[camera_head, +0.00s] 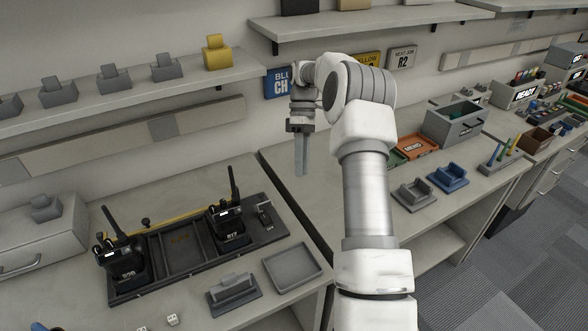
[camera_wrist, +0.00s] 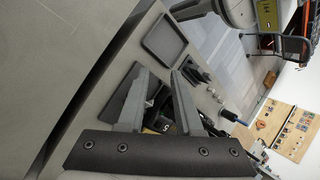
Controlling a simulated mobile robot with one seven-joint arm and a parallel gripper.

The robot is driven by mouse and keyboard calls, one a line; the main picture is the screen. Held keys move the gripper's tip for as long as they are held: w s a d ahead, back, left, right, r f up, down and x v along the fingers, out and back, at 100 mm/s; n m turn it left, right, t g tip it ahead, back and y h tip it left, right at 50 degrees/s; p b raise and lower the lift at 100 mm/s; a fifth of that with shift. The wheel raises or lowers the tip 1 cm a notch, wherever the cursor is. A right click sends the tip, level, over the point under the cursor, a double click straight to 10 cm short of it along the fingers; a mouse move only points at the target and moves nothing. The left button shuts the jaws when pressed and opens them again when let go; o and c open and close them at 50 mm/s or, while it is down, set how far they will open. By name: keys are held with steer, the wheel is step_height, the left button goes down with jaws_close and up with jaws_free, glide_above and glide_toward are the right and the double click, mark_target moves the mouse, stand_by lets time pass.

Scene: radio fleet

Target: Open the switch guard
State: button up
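A small dark device with a light-coloured part (camera_head: 265,213), which looks like the switch guard, sits at the right end of the dark radio tray (camera_head: 180,285). I cannot tell whether its cover is up or down.
Two black radios with upright antennas, the left one (camera_head: 122,262) and the right one (camera_head: 229,222), stand in the tray. An empty grey dish (camera_head: 293,267) and a grey cradle (camera_head: 233,291) lie in front. A shelf (camera_head: 130,88) with grey holders runs above the bench.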

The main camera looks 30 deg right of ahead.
steer(key=shift+d+f, duration=0.15)
steer(key=shift+f, duration=0.05)
steer(key=shift+c, duration=1.1)
steer(key=f+t, duration=0.1)
steer(key=d+f+t+h+p, duration=0.1)
steer(key=s+f+t+p, duration=0.1)
steer(key=shift+d+f+n, duration=0.2)
steer(key=shift+f+n, duration=0.1)
jaws_close()
steer(key=s+a+r+n+t+p, duration=0.2)
steer(key=s+a+n+t+p, duration=0.25)
steer(key=a+t, duration=0.55)
steer(key=w+r+b+x, duration=0.1)
steer(key=b+x, duration=0.2)
steer(key=x, duration=0.9)
steer(key=shift+w+g, duration=0.2)
steer(key=shift+g, duration=0.2)
